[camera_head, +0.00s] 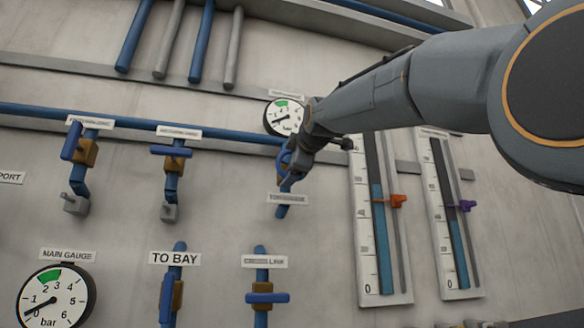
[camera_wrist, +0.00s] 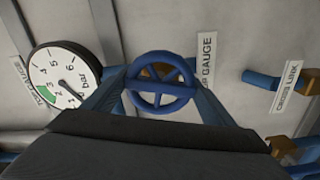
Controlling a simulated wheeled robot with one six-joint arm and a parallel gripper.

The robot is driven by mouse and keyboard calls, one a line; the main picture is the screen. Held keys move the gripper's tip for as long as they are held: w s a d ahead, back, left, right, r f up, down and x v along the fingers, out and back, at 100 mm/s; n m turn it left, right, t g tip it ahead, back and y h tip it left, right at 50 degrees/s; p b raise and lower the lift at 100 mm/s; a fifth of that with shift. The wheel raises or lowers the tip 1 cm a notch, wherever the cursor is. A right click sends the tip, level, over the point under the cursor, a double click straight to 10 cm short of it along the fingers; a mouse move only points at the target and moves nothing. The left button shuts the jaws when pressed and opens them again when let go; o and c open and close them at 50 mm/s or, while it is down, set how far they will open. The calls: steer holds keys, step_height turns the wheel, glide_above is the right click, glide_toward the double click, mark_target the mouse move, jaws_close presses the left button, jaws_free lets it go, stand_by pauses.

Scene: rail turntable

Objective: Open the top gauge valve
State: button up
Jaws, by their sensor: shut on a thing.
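The top gauge valve has a round blue spoked handwheel (camera_wrist: 160,82), seen nearly face-on in the wrist view. In the head view the blue valve (camera_head: 283,158) is partly hidden behind my gripper (camera_head: 290,168). My gripper's fingers (camera_wrist: 160,88) stand on both sides of the handwheel and are shut on it. A label ending in "GAUGE" (camera_wrist: 207,60) is beside the wheel. A small round dial (camera_head: 284,117) with a green band sits just above the valve. It also shows at left in the wrist view (camera_wrist: 66,76).
Other blue-handled valves stand to the left (camera_head: 84,150), (camera_head: 172,152) and below (camera_head: 265,297). A large main gauge (camera_head: 56,298) is at lower left. Two level scales (camera_head: 358,230), (camera_head: 439,220) with orange and purple pointers stand to the right, below my arm.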

steer(key=shift+n, duration=0.5)
steer(key=o, duration=1)
steer(key=shift+o, duration=0.2)
steer(key=shift+s, duration=0.1)
steer(key=b+v, duration=0.3)
steer(key=v, duration=0.4)
steer(key=shift+s, duration=0.35)
